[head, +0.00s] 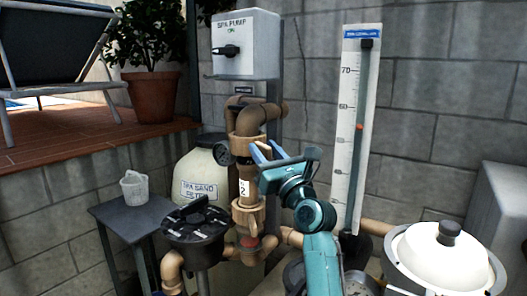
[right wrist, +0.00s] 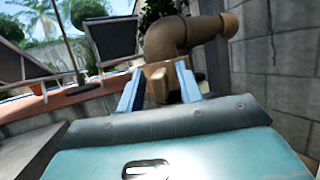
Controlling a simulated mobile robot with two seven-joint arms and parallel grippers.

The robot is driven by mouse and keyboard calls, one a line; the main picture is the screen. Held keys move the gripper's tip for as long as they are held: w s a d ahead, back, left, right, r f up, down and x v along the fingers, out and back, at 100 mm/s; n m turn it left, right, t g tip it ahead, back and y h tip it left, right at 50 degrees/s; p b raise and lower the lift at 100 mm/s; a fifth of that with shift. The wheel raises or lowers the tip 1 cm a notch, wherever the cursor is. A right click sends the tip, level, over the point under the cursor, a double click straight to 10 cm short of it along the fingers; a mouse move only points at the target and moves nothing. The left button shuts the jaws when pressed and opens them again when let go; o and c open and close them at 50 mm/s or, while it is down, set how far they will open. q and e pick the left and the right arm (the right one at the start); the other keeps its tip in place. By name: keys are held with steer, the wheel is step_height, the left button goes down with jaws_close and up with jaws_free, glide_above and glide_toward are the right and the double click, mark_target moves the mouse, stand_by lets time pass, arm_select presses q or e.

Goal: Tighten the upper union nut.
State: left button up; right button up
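The upper union nut (head: 246,148) is a tan-brown ribbed collar on the vertical pipe beside the sand filter, just under a brown elbow. My right gripper (head: 263,142) comes in from the lower right, with its two blue fingers spread apart at the nut's right side. In the right wrist view, the nut (right wrist: 160,82) shows between the two fingers (right wrist: 160,67), with the elbow above it. I cannot tell whether the fingers touch it. A lower union nut (head: 247,216) sits further down the same pipe, below a label with a 2. My left gripper is not in view.
A gauge (head: 225,152) sits left of the upper nut, by the sand filter tank (head: 200,180). A flow scale (head: 353,120) rises close on the right.

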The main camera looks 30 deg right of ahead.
jaws_close()
stand_by(0.7)
